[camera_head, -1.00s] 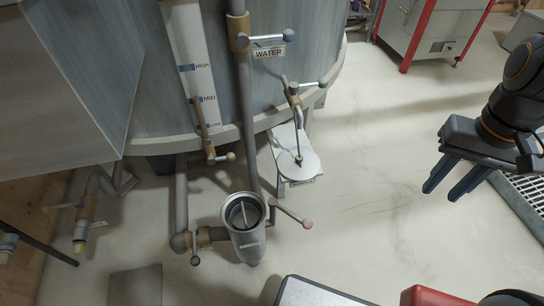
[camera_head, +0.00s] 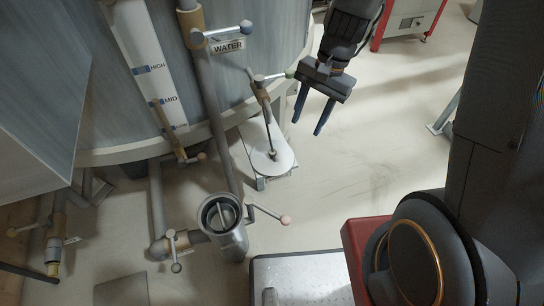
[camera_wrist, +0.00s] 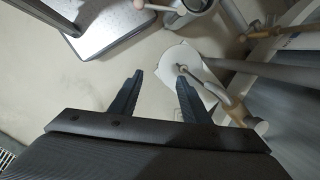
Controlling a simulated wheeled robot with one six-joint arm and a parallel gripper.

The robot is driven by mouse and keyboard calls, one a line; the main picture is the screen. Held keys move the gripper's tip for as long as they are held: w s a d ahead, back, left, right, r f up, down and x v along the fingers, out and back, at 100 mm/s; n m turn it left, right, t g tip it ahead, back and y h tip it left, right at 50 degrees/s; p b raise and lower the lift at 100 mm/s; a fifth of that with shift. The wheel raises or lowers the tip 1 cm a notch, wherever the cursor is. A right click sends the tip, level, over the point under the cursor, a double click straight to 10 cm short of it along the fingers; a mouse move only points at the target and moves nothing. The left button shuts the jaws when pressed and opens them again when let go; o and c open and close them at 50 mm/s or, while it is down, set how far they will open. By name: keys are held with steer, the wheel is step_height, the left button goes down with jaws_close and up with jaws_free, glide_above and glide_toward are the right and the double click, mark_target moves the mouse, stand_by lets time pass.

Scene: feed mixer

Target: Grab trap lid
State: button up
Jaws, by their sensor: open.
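The trap is a grey metal cylinder (camera_head: 235,243) standing on the floor at the lower middle. Its dark round lid (camera_head: 214,222), with a pale bar across it, sits in the cylinder's top. My gripper (camera_head: 308,127) is open and empty, pointing down, above and to the right of the trap in the picture and well apart from it. In the wrist view my two fingers (camera_wrist: 160,78) are apart with nothing between them. The trap cylinder (camera_wrist: 196,5) shows only partly at that view's top edge, so the lid cannot be made out clearly there.
A valve handle with a pink knob (camera_head: 285,220) sticks out right of the trap. A white round-ended stand (camera_head: 284,158) lies under a tap, left of my gripper. The large tank (camera_head: 255,85) stands behind. A grey-topped box (camera_head: 300,272) is in front.

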mark_target(273, 151)
steer(key=w+a+f+m, duration=0.2)
steer(key=f, duration=0.4)
steer(key=w+a+f+m+y+p, duration=0.1)
steer(key=a+f+m, duration=0.2)
steer(key=f, duration=0.3)
steer(key=w+a+f+m, duration=0.2)
steer(key=a+f, duration=0.1)
steer(key=f, duration=0.3)
steer(key=shift+w+a+f+y, duration=0.1)
steer(key=shift+w+f+y, duration=0.25)
steer(key=shift+y, duration=0.05)
jaws_close()
